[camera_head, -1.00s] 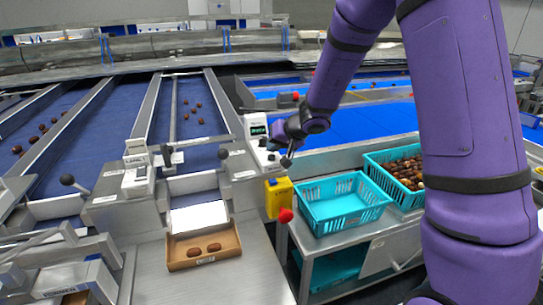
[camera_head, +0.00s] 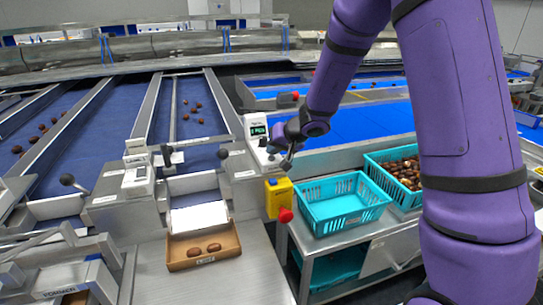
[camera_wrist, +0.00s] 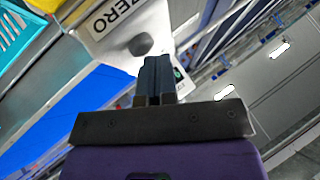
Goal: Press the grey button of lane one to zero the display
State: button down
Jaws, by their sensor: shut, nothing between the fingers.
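The white display unit (camera_head: 255,129) stands right of the lane belts, with a small dark screen (camera_head: 258,131) showing green digits too small to read. My gripper (camera_head: 287,164) is at the lower right of this unit, over its sloped white top. In the wrist view the shut, empty fingers (camera_wrist: 157,62) point toward a round grey button (camera_wrist: 140,44) beside a ZERO label (camera_wrist: 111,15). The fingertips are just to the right of and below the button there; I cannot tell whether they touch it.
A yellow box (camera_head: 279,198) with a red knob (camera_head: 286,215) is below the unit. Turquoise crates (camera_head: 345,222) stand to the right. Another white box (camera_head: 138,176) with a lever stands between the lanes.

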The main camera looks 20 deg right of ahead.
jog(key=shift+r, duration=0.85)
jog(key=shift+r, duration=0.1)
jog(key=shift+r, duration=2.45)
